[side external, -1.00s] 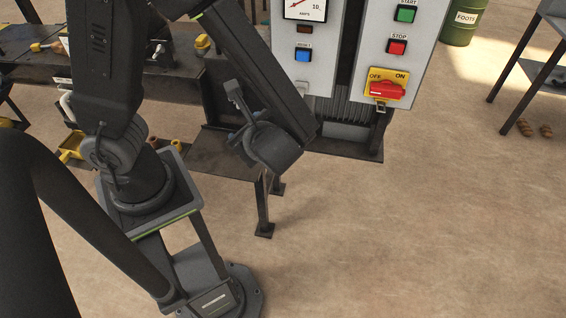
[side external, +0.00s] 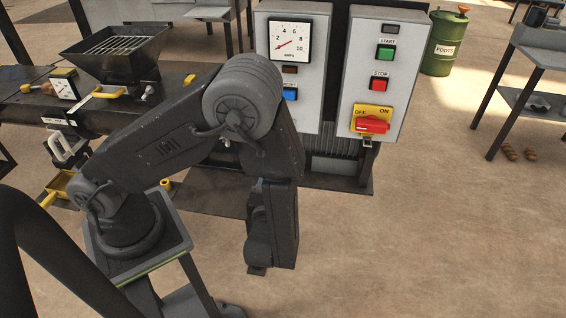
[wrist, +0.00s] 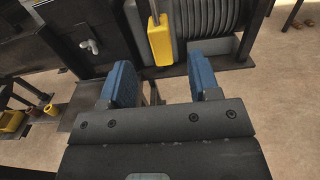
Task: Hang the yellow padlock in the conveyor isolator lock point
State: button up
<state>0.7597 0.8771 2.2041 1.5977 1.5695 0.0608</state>
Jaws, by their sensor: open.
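In the wrist view a yellow block with a grey bar above it, seemingly the yellow padlock (wrist: 161,41), hangs upright beyond my fingers. My gripper (wrist: 163,80) is open and empty, its two blue fingers apart, with the block ahead of the gap and not between them. In the side view my arm hides the padlock and most of the gripper. The isolator (side external: 371,119) is a yellow OFF/ON plate with a red handle, low on the right grey panel. A small metal tab, seemingly the lock point (side external: 367,142), sits under it.
The left panel (side external: 290,70) with an ammeter stands beside the right panel (side external: 384,60), close behind my arm. A dark hopper (side external: 115,50) and bench are at left. A green drum (side external: 444,45) and a table (side external: 540,45) are at right. The floor in front is clear.

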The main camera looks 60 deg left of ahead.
jog(key=x, duration=0.8)
jog(key=shift+c, duration=0.2)
grip_shut()
dwell(0.5)
